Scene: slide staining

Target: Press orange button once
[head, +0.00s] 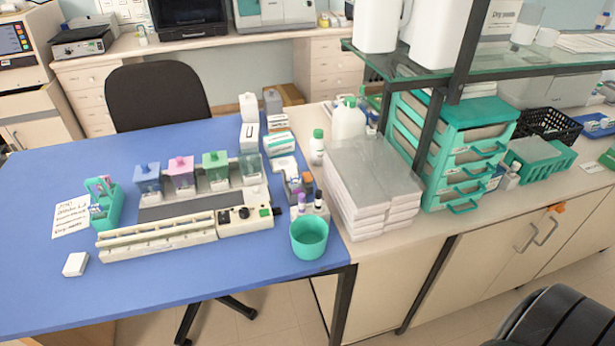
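The slide staining device (160,238) lies on the blue table, with a long cream rack along its front. Its control panel (235,228) is at the right end and carries small black knobs (244,213) and a green button (264,212). I cannot make out an orange button on the panel at this size. Blue (148,178), pink (181,172) and green (215,170) lidded staining jars stand in a row behind it. Neither of my grippers shows in the head view.
A teal cup (309,238) stands right of the panel near the blue table's (200,290) corner. Small bottles and boxes stand behind it. A white box (76,264) lies at the left. The table's front is clear. Stacked grey-white trays (372,185) and a shelf stand at the right.

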